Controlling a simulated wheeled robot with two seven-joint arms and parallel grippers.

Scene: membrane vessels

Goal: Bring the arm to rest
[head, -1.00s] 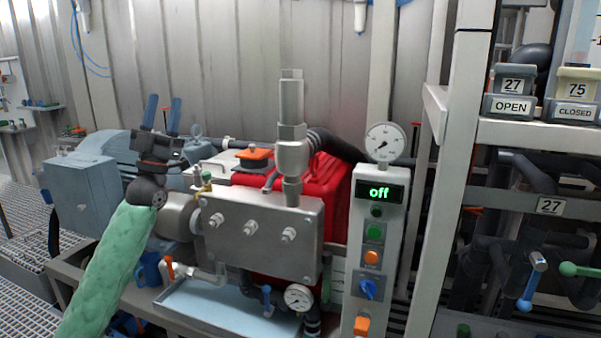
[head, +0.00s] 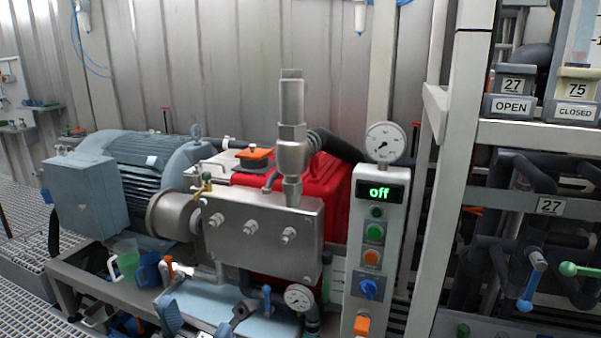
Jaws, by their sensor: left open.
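My left gripper (head: 205,308) shows at the bottom edge of the head view, with its two fingers spread wide apart and nothing between them. The fingertips overlap the pale blue tray (head: 215,309) under the pump in the picture. Whether they touch it I cannot tell. The rest of the left arm is below the frame. My right gripper is out of view.
A steel pump block (head: 262,238) and a grey-blue motor (head: 150,165) stand behind the tray. A control panel (head: 378,225) reads "off". A translucent green jug (head: 126,262) stands at left. A rack (head: 455,130) with pipes and valves stands at right.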

